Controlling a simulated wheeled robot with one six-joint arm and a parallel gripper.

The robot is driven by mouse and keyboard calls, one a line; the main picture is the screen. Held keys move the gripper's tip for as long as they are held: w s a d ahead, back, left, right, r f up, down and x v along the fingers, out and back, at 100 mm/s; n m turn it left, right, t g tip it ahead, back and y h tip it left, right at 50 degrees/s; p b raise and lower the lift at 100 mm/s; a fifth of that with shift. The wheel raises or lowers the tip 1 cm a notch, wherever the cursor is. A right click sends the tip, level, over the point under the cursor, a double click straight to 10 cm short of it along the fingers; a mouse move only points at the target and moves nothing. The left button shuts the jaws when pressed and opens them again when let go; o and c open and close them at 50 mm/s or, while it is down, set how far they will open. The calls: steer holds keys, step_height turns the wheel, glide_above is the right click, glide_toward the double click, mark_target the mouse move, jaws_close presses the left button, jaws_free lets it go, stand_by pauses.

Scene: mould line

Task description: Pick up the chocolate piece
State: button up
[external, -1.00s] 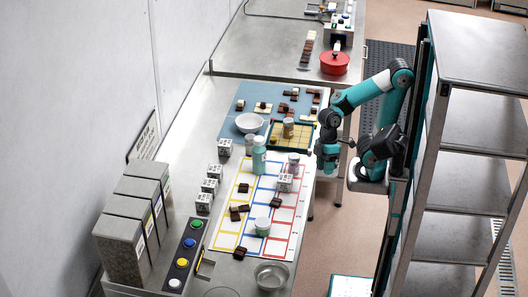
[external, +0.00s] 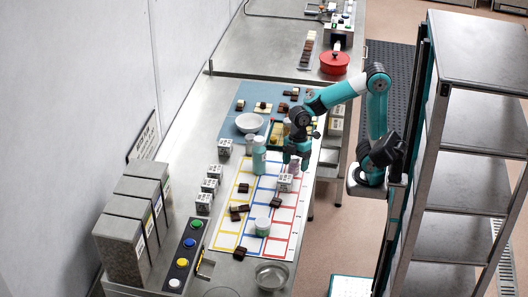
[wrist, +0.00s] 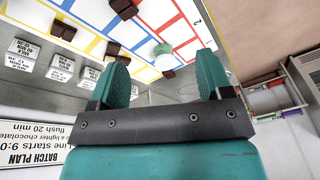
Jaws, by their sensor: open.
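Several dark chocolate pieces lie on the white sheet with coloured grids. One chocolate piece (external: 275,202) is near the sheet's middle, others (external: 237,212) lie to its left, and another (external: 240,253) is at its near end. In the wrist view my gripper (wrist: 163,80) is open and holds nothing.
A teal bottle (external: 259,155) stands left of my gripper. A green-and-white jar (external: 263,227) stands on the sheet. Labelled cubes (external: 209,186) line the left side. A metal bowl (external: 271,275) is at the near end.

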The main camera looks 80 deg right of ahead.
steer(key=w+f+n, duration=0.1)
steer(key=w+n, duration=0.2)
steer(key=w, duration=0.4)
steer(key=b, duration=0.1)
glide_above(276, 202)
steer(key=d, duration=0.1)
steer(key=shift+n+h, duration=0.3)
steer(key=shift+h, duration=0.1)
step_height(276, 202, down, 11)
steer(key=shift+f, duration=3.2)
steer(key=shift+a, duration=0.1)
steer(key=shift+c, duration=0.4)
steer(key=c, duration=0.9)
